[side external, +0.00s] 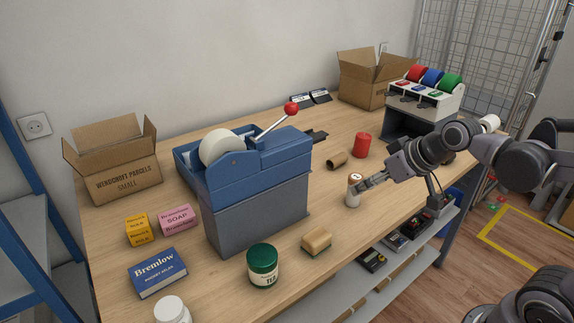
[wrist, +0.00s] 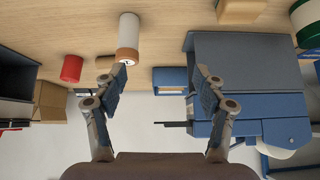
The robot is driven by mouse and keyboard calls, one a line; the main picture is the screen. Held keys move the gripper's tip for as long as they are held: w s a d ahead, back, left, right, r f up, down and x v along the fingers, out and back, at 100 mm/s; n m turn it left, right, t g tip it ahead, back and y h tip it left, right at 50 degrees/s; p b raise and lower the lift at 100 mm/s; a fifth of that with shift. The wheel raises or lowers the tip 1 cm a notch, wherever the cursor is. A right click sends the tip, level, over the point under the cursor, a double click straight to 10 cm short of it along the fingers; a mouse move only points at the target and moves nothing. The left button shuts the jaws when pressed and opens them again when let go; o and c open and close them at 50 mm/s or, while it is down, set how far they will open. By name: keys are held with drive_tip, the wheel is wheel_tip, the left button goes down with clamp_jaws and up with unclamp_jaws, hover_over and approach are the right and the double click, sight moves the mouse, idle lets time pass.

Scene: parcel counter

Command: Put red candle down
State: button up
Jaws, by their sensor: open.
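The red candle (side external: 362,145) stands upright on the wooden counter (side external: 335,225), behind my gripper in the side view. It also shows at the left in the wrist view (wrist: 71,68), outside the fingers and apart from them. My gripper (side external: 358,186) is low over the counter near its front edge. In the wrist view its two fingers (wrist: 160,78) are spread, with nothing held between them. A white cylinder with an orange-brown band (side external: 353,190) stands right at the fingertips, near the left finger in the wrist view (wrist: 128,38). I cannot tell whether they touch.
A brown cardboard tube (side external: 337,161) lies left of the candle. A blue-grey tape machine (side external: 258,190) stands further left. A sponge (side external: 316,241) and green jar (side external: 262,265) are at the front. A dispenser with coloured rolls (side external: 425,95) stands at the back right.

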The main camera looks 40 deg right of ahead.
drive_tip(key=s+a+f+g, duration=0.1)
drive_tip(key=s+a+f, duration=0.1)
drive_tip(key=s, duration=0.4)
drive_tip(key=shift+a, duration=0.15)
